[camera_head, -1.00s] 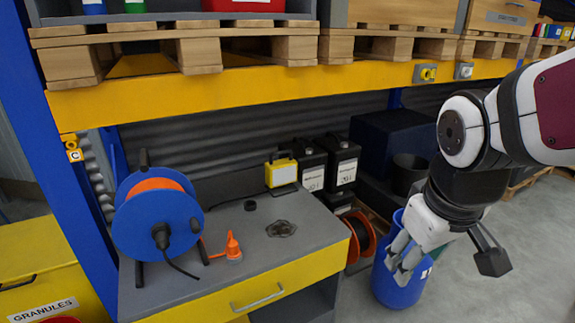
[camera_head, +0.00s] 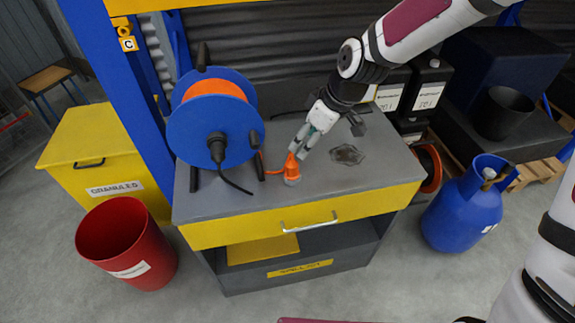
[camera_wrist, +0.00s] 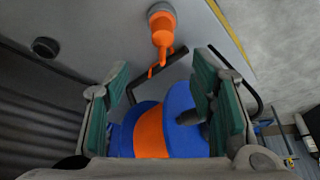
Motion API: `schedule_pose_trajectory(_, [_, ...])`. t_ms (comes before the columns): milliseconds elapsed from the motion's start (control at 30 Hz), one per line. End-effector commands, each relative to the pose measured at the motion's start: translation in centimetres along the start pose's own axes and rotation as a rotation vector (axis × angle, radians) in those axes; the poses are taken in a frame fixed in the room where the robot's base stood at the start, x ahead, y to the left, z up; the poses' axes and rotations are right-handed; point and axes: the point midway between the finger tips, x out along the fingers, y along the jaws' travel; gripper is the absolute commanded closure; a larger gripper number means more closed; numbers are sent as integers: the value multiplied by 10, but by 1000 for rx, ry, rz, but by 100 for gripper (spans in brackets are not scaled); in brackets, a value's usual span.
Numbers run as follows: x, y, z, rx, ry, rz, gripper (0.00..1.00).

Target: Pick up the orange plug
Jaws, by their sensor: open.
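The orange plug (camera_head: 292,168) stands upright on the grey top of the workbench, right of the blue cable reel. It has a grey base and a narrow orange top. In the wrist view the plug (camera_wrist: 161,32) lies beyond the fingertips, near the top middle. My gripper (camera_head: 302,143) is just above and to the right of the plug in the head view. In the wrist view my gripper (camera_wrist: 160,85) shows its two green-padded fingers spread apart, with nothing held between them. The contact, if any, between fingertip and plug cannot be told from the head view.
The blue reel with orange cable (camera_head: 218,85) stands close left of the plug; its black cord (camera_head: 236,186) lies on the bench. A dark patch (camera_head: 347,154) lies to the right. A red bin (camera_head: 126,245) and a blue cylinder (camera_head: 462,208) stand on the floor.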

Motion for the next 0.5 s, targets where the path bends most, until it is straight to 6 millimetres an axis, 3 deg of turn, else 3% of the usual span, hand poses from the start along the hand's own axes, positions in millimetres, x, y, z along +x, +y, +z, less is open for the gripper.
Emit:
schedule_pose_trajectory(200, [45, -1, 1, -1, -3, -4, 49])
schedule_pose_trajectory(500, [70, -1, 1, 2, -2, -1, 49])
